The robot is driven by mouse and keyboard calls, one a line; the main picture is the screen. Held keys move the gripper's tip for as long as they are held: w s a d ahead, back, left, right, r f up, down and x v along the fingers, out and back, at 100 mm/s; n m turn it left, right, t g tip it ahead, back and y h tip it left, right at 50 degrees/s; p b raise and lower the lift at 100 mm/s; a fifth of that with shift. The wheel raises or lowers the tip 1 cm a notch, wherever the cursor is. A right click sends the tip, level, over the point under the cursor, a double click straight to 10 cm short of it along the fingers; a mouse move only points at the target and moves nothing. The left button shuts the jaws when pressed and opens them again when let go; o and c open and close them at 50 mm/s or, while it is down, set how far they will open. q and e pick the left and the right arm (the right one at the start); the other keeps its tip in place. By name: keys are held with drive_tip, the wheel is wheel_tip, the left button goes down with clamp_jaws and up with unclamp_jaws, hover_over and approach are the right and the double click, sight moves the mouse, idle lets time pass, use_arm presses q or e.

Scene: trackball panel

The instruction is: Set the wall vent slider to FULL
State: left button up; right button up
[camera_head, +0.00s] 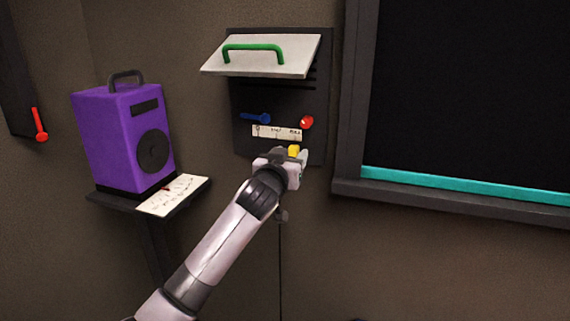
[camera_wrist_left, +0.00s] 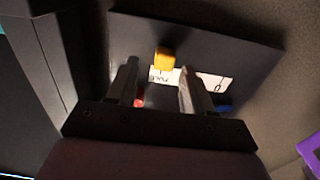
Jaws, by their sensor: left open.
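The wall vent panel (camera_head: 243,90) is a dark plate on the wall. Its white scale strip (camera_head: 275,132) has small markings. The yellow slider knob (camera_head: 294,150) is below the strip's right end. In the left wrist view, which is turned over, the yellow knob (camera_wrist_left: 164,57) sits beside the part of the strip that appears to read FULL (camera_wrist_left: 159,75). My left gripper (camera_wrist_left: 157,72) is open, its two fingers on either side of the knob's line; contact cannot be told. In the head view the left gripper (camera_head: 297,162) partly hides the knob's surroundings. My right gripper is not in view.
Above the strip are a blue lever (camera_head: 256,118) and a red knob (camera_head: 307,122). A white flap (camera_head: 263,66) with a green handle (camera_head: 253,48) juts out above. A purple speaker-like box (camera_head: 125,140) stands on a shelf at left. A dark framed window is at right.

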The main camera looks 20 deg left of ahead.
use_arm(q)
drive_tip(key=shift+s+d, duration=0.2)
drive_tip(key=shift+s, duration=2.45)
drive_tip(key=shift+f, duration=0.1)
drive_tip(key=s+d+f+m+g+h+p, duration=0.1)
drive_tip(key=s+f, duration=0.2)
drive_tip(key=f, duration=0.3)
drive_tip(key=s+d+f+g+h, duration=0.1)
drive_tip(key=s+f, duration=0.2)
drive_tip(key=f, duration=0.4)
drive_tip(key=s+f+m+g+p, duration=0.1)
drive_tip(key=s+f+g, duration=0.1)
drive_tip(key=s+f, duration=0.8)
drive_tip(key=s+d+f+m+g+h+p, duration=0.1)
drive_tip(key=s+f+g+p, duration=0.1)
drive_tip(key=s+f, duration=0.8)
drive_tip(key=s+g, duration=0.1)
drive_tip(key=s, duration=0.6)
drive_tip(key=shift+s+g, duration=0.3)
drive_tip(key=shift+s, duration=0.1)
